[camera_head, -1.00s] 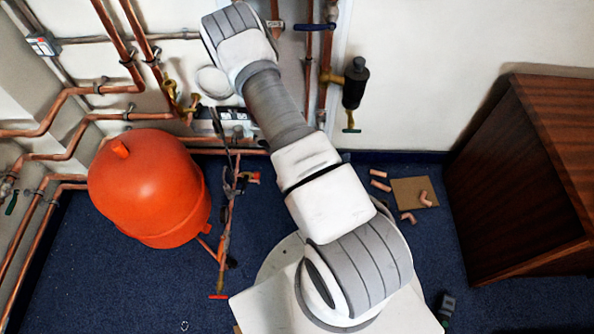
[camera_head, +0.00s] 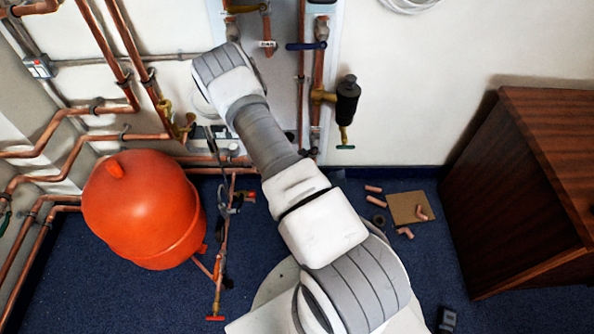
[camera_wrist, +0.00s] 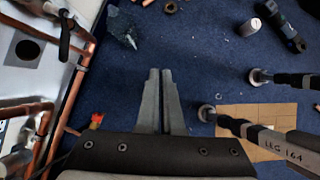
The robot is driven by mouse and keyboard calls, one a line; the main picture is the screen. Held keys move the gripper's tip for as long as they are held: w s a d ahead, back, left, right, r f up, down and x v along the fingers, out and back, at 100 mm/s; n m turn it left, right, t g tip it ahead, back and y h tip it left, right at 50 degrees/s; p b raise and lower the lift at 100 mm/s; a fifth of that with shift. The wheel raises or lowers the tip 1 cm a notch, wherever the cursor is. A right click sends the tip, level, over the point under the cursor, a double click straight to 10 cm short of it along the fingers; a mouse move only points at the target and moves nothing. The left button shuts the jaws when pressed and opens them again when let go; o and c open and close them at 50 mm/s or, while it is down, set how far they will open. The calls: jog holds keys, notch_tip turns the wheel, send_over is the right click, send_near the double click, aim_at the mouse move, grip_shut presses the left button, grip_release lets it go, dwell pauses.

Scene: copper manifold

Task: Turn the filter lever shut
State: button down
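The black filter (camera_head: 347,100) hangs on a brass fitting beside a vertical copper pipe on the back wall, right of my arm. In the head view my gripper cannot be made out clearly among my arm and the pipework. In the wrist view my gripper (camera_wrist: 160,72) points away from the camera, its two grey fingers close together with nothing visible between them. I cannot identify the green lever in the wrist view.
A blue lever (camera_head: 306,46) crosses the pipe above the filter. An orange tank (camera_head: 145,210) and copper pipes fill the left. A wooden cabinet (camera_head: 530,190) stands at right. Copper fittings and cardboard (camera_head: 403,201) lie on blue carpet. The wall right of the filter is clear.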

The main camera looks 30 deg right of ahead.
jog(key=w+d+f+n+t+h+b, duration=0.4)
jog(key=d+f+n, duration=0.4)
jog(key=w+a+f+n+t+y+b, duration=0.2)
jog(key=w+f+n+t, duration=0.45)
jog(key=n, duration=0.25)
jog(key=f+b+x, duration=0.1)
jog(key=b+x, duration=0.5)
jog(key=x, duration=0.4)
jog(key=shift+w+a+r+p, duration=0.1)
jog(key=shift+w+a+r, duration=0.1)
jog(key=shift+r, duration=0.55)
jog(key=shift+w+a+r+p, duration=0.1)
jog(key=shift+w+r, duration=0.1)
jog(key=shift+r, duration=0.6)
jog(key=shift+w+a+r+p, duration=0.1)
jog(key=shift+w+a+r, duration=0.1)
jog(key=shift+r, duration=0.55)
